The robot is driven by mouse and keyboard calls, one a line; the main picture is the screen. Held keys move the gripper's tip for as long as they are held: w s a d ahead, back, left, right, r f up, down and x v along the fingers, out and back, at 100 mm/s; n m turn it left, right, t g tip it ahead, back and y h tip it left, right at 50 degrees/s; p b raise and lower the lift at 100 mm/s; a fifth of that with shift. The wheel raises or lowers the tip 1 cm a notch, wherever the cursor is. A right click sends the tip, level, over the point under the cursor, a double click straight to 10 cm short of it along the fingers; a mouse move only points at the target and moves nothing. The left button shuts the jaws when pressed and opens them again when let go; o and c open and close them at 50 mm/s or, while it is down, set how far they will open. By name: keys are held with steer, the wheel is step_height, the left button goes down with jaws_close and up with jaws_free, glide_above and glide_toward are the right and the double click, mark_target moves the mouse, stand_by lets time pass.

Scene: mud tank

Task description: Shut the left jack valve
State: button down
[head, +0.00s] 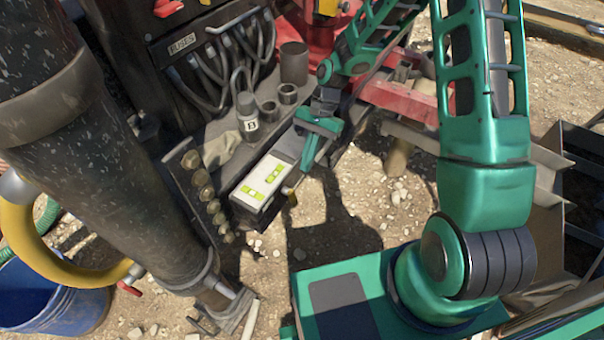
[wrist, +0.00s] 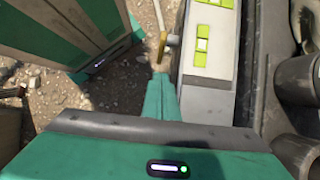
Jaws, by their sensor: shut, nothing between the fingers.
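A white box (head: 262,180) with yellow-green labels stands on the bench edge in the head view. It also shows in the wrist view (wrist: 206,55). A small yellow lever (wrist: 162,46) with a brass stub sticks out from the box's side; it shows in the head view (head: 291,196) too. I cannot tell from any marking whether it is the left jack valve. My gripper (head: 305,167) is above the box's right side. In the wrist view my gripper's fingers (wrist: 160,76) are together and empty, with their tips close to the lever's end. Contact is unclear.
Brass fittings (head: 202,177) line the bench end. A bottle (head: 247,115) and cups stand behind the box.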

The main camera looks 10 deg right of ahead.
mark_target(290, 196)
step_height(290, 196, up, 4)
steer(key=s+t+h, duration=0.1)
steer(key=t+h, duration=0.3)
steer(key=s+a+f, duration=0.3)
steer(key=f, duration=0.7)
steer(key=shift+a+f, duration=0.25)
steer(key=shift+f, duration=0.15)
steer(key=shift+s, duration=0.1)
stand_by(0.3)
